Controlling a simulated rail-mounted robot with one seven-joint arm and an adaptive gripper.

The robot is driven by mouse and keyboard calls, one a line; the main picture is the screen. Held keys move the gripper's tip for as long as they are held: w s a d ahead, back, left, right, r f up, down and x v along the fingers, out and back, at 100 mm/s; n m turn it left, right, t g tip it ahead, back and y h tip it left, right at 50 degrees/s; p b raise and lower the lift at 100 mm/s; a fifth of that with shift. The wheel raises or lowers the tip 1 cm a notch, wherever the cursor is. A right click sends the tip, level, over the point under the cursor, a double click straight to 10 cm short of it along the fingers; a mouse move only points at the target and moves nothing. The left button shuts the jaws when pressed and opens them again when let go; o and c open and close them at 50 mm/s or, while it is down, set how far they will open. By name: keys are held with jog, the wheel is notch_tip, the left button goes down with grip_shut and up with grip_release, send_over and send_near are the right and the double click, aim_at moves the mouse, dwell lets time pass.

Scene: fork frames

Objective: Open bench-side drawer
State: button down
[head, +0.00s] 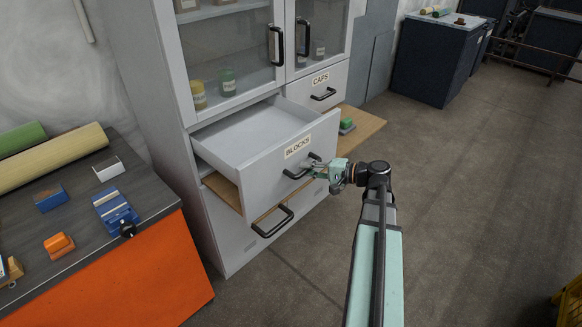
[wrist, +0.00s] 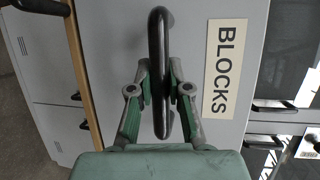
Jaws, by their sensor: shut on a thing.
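The drawer (head: 262,155) labelled BLOCKS, on the bench side of the grey cabinet, is pulled well out. Its inside looks empty where I can see it. Its black bar handle (head: 301,168) is on the front, beside the BLOCKS label (head: 298,147). My gripper (head: 318,170) is at the right end of this handle. In the wrist view my gripper (wrist: 160,90) has its two green-padded fingers on either side of the handle (wrist: 157,65), shut on it. The drawer front (wrist: 190,25) fills the middle of that view.
The CAPS drawer (head: 321,85) is shut. A wooden board (head: 364,128) sticks out below with a green block (head: 346,127) on it. Glass doors (head: 232,55) stand above. A bench (head: 100,225) with blocks and rolls stands left. The floor (head: 460,200) to the right is clear.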

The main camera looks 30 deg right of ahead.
jog(key=shift+s+d, duration=0.15)
jog(key=shift+s, duration=0.4)
jog(key=c, duration=1.1)
grip_release()
jog(key=v, duration=1.2)
